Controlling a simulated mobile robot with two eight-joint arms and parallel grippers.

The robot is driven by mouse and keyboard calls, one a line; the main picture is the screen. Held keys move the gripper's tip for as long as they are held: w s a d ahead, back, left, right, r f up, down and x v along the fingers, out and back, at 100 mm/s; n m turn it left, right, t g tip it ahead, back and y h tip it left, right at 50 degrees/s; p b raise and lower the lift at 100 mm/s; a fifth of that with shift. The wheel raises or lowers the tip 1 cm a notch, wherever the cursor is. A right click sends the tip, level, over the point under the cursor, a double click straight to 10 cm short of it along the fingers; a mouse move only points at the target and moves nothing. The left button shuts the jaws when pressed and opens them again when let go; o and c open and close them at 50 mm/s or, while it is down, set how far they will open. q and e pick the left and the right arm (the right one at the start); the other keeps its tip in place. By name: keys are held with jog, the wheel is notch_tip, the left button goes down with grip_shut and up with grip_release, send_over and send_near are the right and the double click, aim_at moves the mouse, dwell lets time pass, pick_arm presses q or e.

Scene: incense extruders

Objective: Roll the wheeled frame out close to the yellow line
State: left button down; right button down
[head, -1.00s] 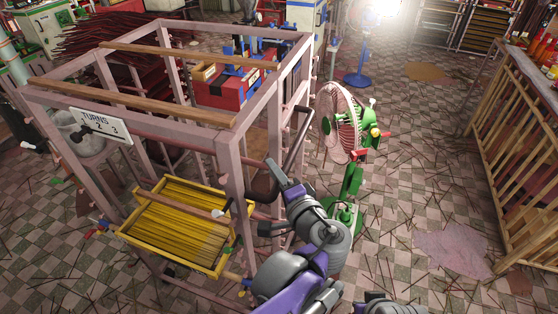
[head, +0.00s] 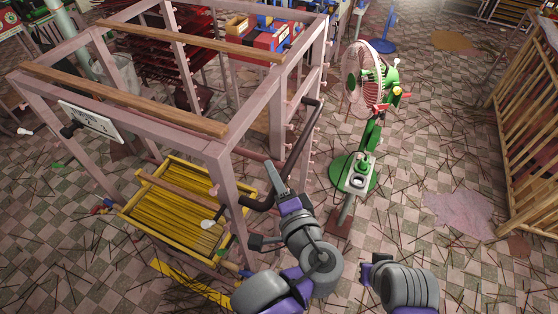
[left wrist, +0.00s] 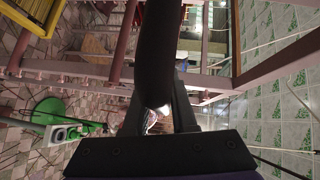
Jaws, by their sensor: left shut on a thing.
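The wheeled frame (head: 218,150) is a pinkish metal rack with wooden rails on top, filling the left half of the head view. Its wheels are hidden. A yellow tray (head: 140,208) of thin sticks sits low in it. My left gripper (head: 279,186) is shut on the frame's dark bent handle (head: 304,130) at the near right corner. In the left wrist view the handle (left wrist: 158,50) runs down between the fingers. A yellow line (head: 190,281) shows on the floor at the frame's near side, partly under scattered sticks.
A green-based fan (head: 368,80) stands just right of the frame. A slatted wooden rack (head: 530,160) is along the right edge. Tiled floor with scattered thin sticks and a purplish patch (head: 460,213) lies open between them.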

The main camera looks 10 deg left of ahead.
pick_arm(q)
jog(key=shift+s+a, duration=0.3)
jog(key=shift+s, duration=0.6)
pick_arm(e)
jog(key=shift+s+r, duration=0.15)
jog(key=shift+s, duration=0.15)
pick_arm(q)
jog(key=c, duration=0.7)
grip_release()
jog(key=shift+c, duration=0.2)
jog(key=v, duration=1)
jog(key=shift+s+d, duration=0.3)
pick_arm(e)
jog(key=shift+f, duration=0.25)
pick_arm(q)
jog(key=shift+r, duration=0.1)
pick_arm(e)
jog(key=shift+s, duration=0.1)
